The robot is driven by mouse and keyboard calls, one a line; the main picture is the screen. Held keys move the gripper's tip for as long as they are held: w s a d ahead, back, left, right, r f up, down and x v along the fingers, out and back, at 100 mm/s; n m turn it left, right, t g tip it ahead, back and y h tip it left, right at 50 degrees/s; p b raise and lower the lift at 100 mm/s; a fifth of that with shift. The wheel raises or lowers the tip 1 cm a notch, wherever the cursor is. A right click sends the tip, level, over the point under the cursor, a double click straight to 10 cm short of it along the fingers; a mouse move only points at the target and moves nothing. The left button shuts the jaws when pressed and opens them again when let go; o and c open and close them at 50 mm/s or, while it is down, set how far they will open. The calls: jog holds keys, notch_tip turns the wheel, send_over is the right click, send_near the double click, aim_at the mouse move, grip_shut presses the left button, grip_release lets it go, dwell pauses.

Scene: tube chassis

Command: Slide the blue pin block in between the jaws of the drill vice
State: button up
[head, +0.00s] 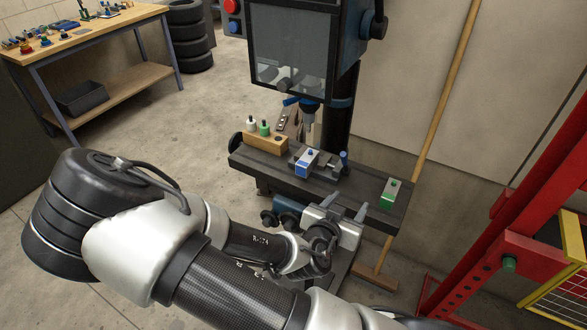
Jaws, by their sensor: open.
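The blue pin block (306,164) is a pale block with a blue front face and a blue pin on top. It stands upright on the dark drill table, left of centre. The drill vice (326,172) is the grey metal piece right beside and behind it. I cannot tell how far the block sits between the jaws, which are small and partly hidden by it. My gripper (348,204) is at the table's front edge, right of and nearer than the block. Its two fingers are apart, pointing towards the table, with nothing seen between them.
A green-faced block (390,192) stands at the table's right end. A wooden rack (266,143) with white and green bottles stands at the left end. The drill chuck (309,118) hangs above the block. A red frame (480,215) stands at the right; a wooden pole leans behind.

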jog(key=s+a+m+g+y+p, duration=0.1)
jog(key=s+a+g+y+p, duration=0.4)
jog(key=a, duration=0.5)
jog(key=s+a+r+n+g+y, duration=0.1)
jog(key=a+r+y, duration=0.1)
jog(key=r, duration=0.5)
jog(key=s+a+r+n+g+y, duration=0.1)
jog(key=a+r+n+y, duration=0.1)
jog(key=r, duration=0.6)
jog(key=shift+s+a+r+y, duration=0.15)
jog(key=shift+r+y, duration=0.15)
jog(key=shift+y, duration=0.1)
